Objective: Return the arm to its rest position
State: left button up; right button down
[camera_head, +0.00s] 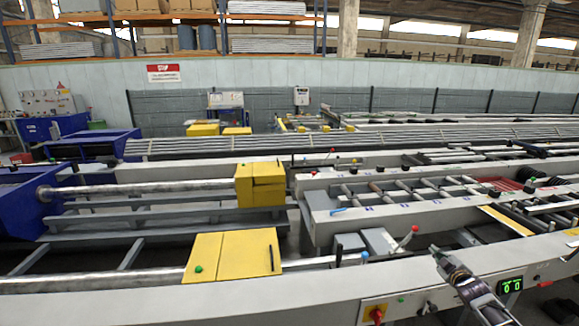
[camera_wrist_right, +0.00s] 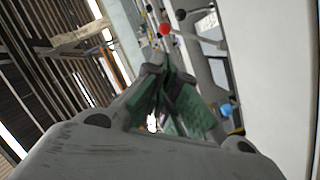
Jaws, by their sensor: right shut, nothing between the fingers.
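My right gripper (camera_head: 434,249) is at the lower right of the head view, in front of the grey runout table (camera_head: 330,222). Its arm comes in from the bottom right edge. In the right wrist view the green-padded fingers of the right gripper (camera_wrist_right: 172,75) are together at the tips, with nothing held. A lever with a red knob (camera_head: 414,229) stands just left of the gripper in the head view. A red knob (camera_wrist_right: 165,30) also shows beyond the fingers in the wrist view. My left gripper is not in view.
A green-lit display (camera_head: 510,285) and a red switch on a yellow plate (camera_head: 376,313) sit on the front beam. A blue-tipped lever (camera_head: 364,256) stands left of the gripper. Yellow covers (camera_head: 232,255) lie further left. Open space lies above the front beam.

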jog(key=s+d+f+m+g+h, duration=0.1)
jog(key=s+d+f+m+g, duration=0.15)
jog(key=f, duration=0.45)
jog(key=s+d+f+m+g+h, duration=0.1)
jog(key=s+d+f+m, duration=0.2)
jog(key=f, duration=0.5)
jog(key=s+a+f+g+y, duration=0.15)
jog(key=s+a+f, duration=0.25)
jog(key=s+f, duration=0.6)
jog(key=s+a+f+g+h, duration=0.1)
jog(key=s+a+f+g, duration=0.45)
jog(key=f, duration=0.85)
jog(key=s+a+f+g+y, duration=0.1)
jog(key=s+a+f, duration=0.65)
jog(key=s, duration=0.35)
jog(key=s+a+f+g+y, duration=0.1)
jog(key=s+a+f+y, duration=0.1)
jog(key=s+a+f, duration=0.85)
jog(key=s+a, duration=0.2)
jog(key=s, duration=0.5)
jog(key=s+a+f+g, duration=0.1)
jog(key=s+a, duration=0.3)
jog(key=s, duration=0.4)
jog(key=s+a+f+m+g+y, duration=0.1)
jog(key=s+a, duration=0.3)
jog(key=s, duration=0.5)
jog(key=shift+a+f, duration=0.2)
jog(key=shift+f, duration=0.05)
